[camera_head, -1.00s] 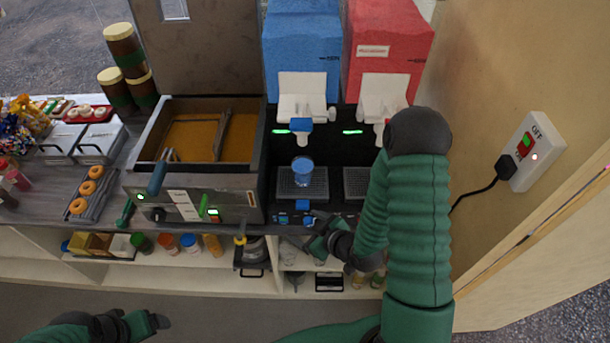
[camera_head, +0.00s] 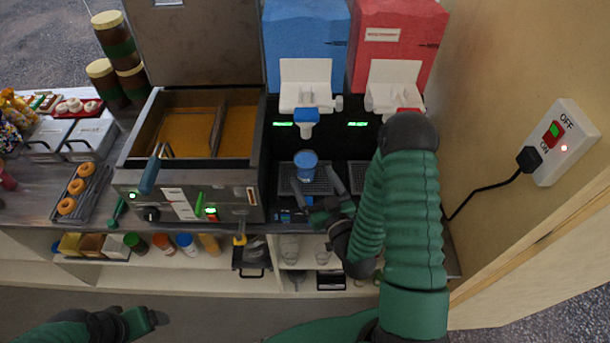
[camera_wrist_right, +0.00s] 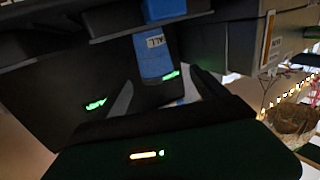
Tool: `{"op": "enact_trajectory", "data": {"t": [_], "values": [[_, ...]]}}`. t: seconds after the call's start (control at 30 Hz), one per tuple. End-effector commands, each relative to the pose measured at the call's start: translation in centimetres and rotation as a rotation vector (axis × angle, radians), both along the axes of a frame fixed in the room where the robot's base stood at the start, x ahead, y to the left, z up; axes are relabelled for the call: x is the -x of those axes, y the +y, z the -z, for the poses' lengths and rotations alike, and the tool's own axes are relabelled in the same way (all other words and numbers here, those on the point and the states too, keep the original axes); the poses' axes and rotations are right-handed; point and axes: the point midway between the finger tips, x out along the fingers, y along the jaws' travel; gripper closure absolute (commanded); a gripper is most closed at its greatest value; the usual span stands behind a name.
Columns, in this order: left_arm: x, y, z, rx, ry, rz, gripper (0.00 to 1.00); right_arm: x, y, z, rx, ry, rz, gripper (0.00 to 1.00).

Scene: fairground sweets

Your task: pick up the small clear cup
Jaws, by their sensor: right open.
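A small clear cup (camera_head: 305,165) with blue contents stands upright on the drip tray (camera_head: 322,184) under the blue dispenser's tap (camera_head: 306,119). My right gripper (camera_head: 317,184) is open just in front of the cup, its fingers pointing toward it, one either side of the cup's near side. I see no grip on the cup. In the right wrist view the two dark fingers (camera_wrist_right: 167,92) are spread, with a blue part marked with letters beyond them; the cup is not clear there. My left gripper (camera_head: 150,319) is low at the left, away from the counter; its jaw opening is unclear.
A red dispenser (camera_head: 394,45) stands right of the blue one (camera_head: 306,40). A fryer (camera_head: 195,150) stands close on the left. Clear cups (camera_head: 290,249) are on the shelf below. A wall with a switch (camera_head: 553,140) is at the right.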

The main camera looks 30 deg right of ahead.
Motion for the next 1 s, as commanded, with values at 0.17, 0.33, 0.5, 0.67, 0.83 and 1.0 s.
{"op": "enact_trajectory", "data": {"t": [0.17,0.33,0.5,0.67,0.83,1.0], "values": [[0.0,0.0,4.9,0.000,0.002,0.000,0.18,-2.2,-0.8,1.0,0.003,-0.004,0.007,0.18],[0.0,0.0,5.3,0.000,0.001,0.000,0.18,-4.6,-1.2,0.4,-0.001,0.001,0.005,0.18],[0.0,0.0,4.1,0.000,0.000,0.000,0.18,-7.2,-1.6,0.4,-0.003,0.002,0.006,0.18],[0.0,0.0,3.7,0.000,0.000,0.000,0.18,-9.6,-2.0,0.7,-0.002,0.004,0.006,0.18],[0.0,0.0,3.8,0.000,0.001,0.000,0.18,-9.9,-2.0,0.8,-0.001,0.004,0.005,0.18],[0.0,0.0,3.8,0.000,0.001,0.000,0.18,-9.9,-2.1,0.8,-0.002,0.004,0.005,0.31]]}}
